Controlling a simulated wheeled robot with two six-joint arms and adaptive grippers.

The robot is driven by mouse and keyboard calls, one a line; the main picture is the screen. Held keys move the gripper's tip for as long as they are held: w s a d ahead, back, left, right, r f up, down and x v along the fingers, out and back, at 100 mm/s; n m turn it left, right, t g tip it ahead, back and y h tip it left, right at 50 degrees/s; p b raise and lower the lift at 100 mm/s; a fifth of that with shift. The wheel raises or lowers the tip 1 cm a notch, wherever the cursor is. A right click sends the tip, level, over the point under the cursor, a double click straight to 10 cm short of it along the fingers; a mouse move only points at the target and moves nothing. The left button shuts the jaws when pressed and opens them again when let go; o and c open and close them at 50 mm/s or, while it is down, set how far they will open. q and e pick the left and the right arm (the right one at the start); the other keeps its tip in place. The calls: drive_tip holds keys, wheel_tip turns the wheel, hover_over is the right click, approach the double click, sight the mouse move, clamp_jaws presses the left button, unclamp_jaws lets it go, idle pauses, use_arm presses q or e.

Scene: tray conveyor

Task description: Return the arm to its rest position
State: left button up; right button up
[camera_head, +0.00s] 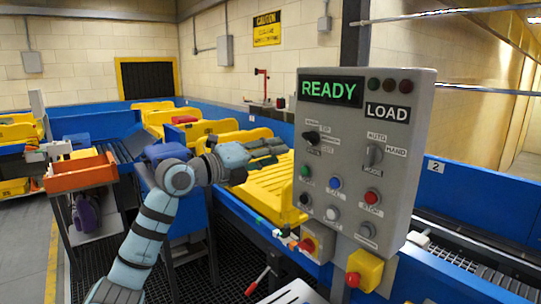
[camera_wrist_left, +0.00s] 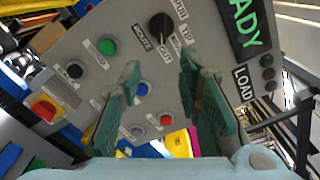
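My left arm (camera_head: 150,225) rises from the bottom of the head view and reaches right toward the control panel (camera_head: 405,145). My left gripper (camera_head: 272,149) is in the air at the panel's left edge. In the left wrist view the left gripper (camera_wrist_left: 160,75) has its two green fingers spread apart, with nothing between them. The panel face (camera_wrist_left: 85,42), with its buttons and knobs, lies beyond the fingers. I cannot tell from these views how large the gap to the panel is. My right gripper is not in view.
The panel shows a lit READY display (camera_head: 331,90). A yellow box with a red button (camera_head: 364,270) is below it. Yellow trays (camera_head: 275,185) lie on the blue conveyor behind my gripper. An orange bin (camera_head: 82,177) stands left of my arm.

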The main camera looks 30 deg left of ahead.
use_arm(q)
drive_tip(key=shift+s, duration=0.25)
drive_tip(key=shift+w, duration=0.1)
